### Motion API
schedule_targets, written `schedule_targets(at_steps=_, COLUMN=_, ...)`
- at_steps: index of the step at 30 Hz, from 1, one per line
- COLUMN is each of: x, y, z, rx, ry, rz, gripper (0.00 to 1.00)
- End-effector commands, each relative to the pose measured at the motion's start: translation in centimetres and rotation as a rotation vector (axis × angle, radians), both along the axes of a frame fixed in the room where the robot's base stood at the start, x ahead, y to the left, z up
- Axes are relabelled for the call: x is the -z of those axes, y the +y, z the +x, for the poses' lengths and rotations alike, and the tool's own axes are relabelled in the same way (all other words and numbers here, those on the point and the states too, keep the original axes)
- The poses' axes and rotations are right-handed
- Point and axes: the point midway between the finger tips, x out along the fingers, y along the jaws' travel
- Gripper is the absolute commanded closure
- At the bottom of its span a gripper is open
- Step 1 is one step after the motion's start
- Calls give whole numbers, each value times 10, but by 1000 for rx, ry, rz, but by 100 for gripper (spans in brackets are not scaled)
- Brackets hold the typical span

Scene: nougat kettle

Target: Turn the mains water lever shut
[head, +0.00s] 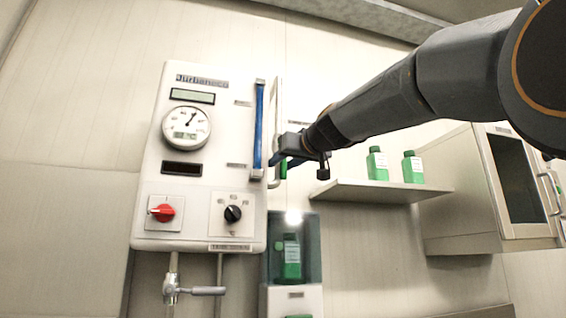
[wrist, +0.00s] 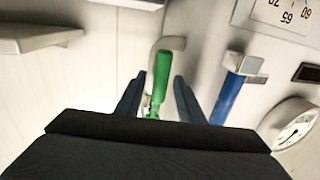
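A green lever handle (wrist: 162,75) shows in the wrist view beside a pale pipe or bracket (wrist: 172,43). In the head view a small part of the green lever (head: 284,170) shows right of the white panel, mostly hidden by my gripper. My gripper (head: 281,158) is open at the lever. In the wrist view its two dark blue fingers stand on either side of the green handle, with gaps visible on both sides. I cannot tell how deep the handle sits between the fingers. No label on the lever is readable.
The white panel (head: 195,230) carries a gauge (head: 186,127), a red knob (head: 162,212), a black knob (head: 233,213) and a blue tube (head: 259,125). A metal tap (head: 171,290) hangs below. Green bottles (head: 376,164) stand on a shelf (head: 360,192) at right, near a cabinet (head: 485,190).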

Motion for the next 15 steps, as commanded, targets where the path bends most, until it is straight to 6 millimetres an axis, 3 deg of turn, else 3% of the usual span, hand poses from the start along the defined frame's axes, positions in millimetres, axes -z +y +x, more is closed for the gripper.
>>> schedule_targets(at_steps=1, x=0, y=0, z=0, rx=0, ry=0, rz=0, gripper=72)
schedule_targets(at_steps=6, x=0, y=0, z=0, rx=1, ry=0, rz=0, gripper=100)
schedule_targets(at_steps=15, x=0, y=-1, z=0, rx=1, ry=-2, rz=-8, gripper=100)
